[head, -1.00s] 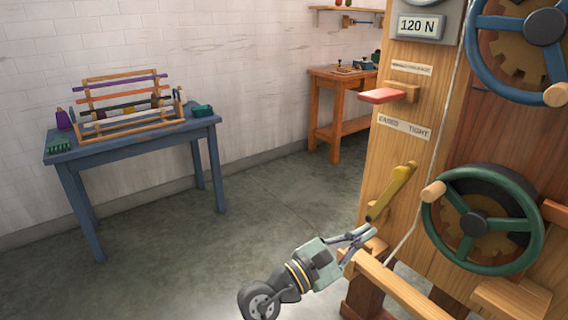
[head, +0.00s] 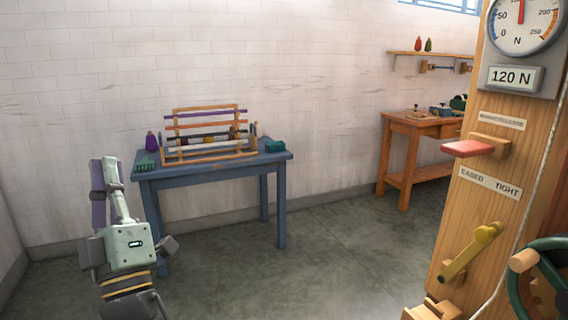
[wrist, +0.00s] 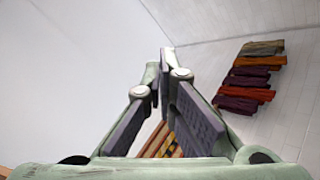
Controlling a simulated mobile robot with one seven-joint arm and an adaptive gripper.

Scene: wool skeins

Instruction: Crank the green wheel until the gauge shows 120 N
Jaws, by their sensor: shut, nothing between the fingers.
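The green wheel (head: 536,290) is at the lower right of the head view, cut off by the picture edge, with its wooden crank knob (head: 523,261) at its left. The round gauge (head: 522,22) is at the upper right; its red needle points about straight up. The display (head: 511,78) below it reads 120 N. My gripper (head: 110,172) is at the left of the head view, pointing up, far from the wheel and touching nothing. Its fingers also show in the wrist view (wrist: 162,75); they are shut and empty.
A blue table (head: 220,170) with a wooden rack stands behind my gripper. An orange bench (head: 410,122) stands at the back. The floor between is clear.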

